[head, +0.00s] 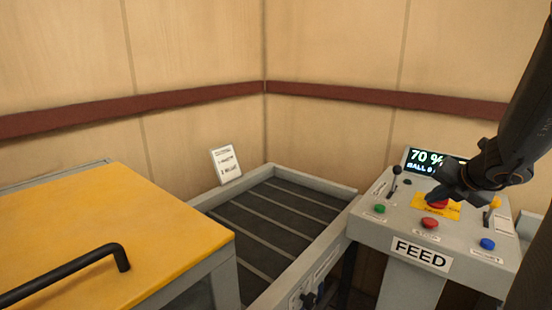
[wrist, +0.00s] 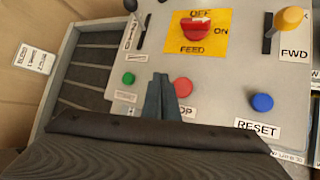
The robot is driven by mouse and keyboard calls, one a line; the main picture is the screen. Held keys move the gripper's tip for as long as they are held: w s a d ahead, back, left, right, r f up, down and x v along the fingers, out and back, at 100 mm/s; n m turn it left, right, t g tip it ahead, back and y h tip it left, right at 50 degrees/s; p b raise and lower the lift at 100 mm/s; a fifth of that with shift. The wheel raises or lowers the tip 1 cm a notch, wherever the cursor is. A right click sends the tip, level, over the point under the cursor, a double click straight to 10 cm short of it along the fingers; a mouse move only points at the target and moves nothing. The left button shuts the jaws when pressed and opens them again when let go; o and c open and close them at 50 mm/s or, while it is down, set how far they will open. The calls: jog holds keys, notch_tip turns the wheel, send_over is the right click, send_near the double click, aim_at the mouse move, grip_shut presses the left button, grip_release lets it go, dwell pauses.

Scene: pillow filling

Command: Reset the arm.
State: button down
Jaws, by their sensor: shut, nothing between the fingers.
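My gripper (head: 444,196) is over the grey control console marked FEED (head: 388,229), in front of the red knob on its yellow plate in the head view. In the wrist view its fingers (wrist: 158,80) are together and empty, between a green button (wrist: 128,78) and a red button (wrist: 183,87). I cannot tell how high the tips are above the panel. My dark arm comes in from the right of the head view.
The console has a blue button by a RESET label (wrist: 262,102), a red OFF/ON knob (wrist: 197,30), a yellow FWD lever (wrist: 289,18), a black lever (head: 395,178) and a 70 % display (head: 428,161). A slatted conveyor (head: 270,212) and yellow-topped cabinet (head: 150,215) stand left.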

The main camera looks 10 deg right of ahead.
jog(key=s+a+f+n+g+y+b, duration=0.1)
jog(key=s+a+f+n, duration=0.15)
jog(key=a+n, duration=0.55)
jog(key=s+a+f+n+g+y, duration=0.1)
jog(key=a+f+n+g, duration=0.15)
jog(key=a+n, duration=0.5)
jog(key=s+a+f+n+g+y+b, duration=0.1)
jog(key=s+a+f+n, duration=0.15)
jog(key=a+n, duration=0.5)
jog(key=s+a+f+n+g+h, duration=0.1)
jog(key=s+a+n, duration=0.3)
jog(key=n, duration=0.7)
jog(key=s+a+f+n+g+h, duration=0.1)
jog(key=s+a+f+n+g, duration=0.1)
jog(key=n, duration=0.9)
jog(key=shift+s+a+f+b, duration=0.45)
jog(key=shift+s+a+f, duration=0.45)
jog(key=shift+s, duration=0.65)
jog(key=shift+a+r, duration=0.1)
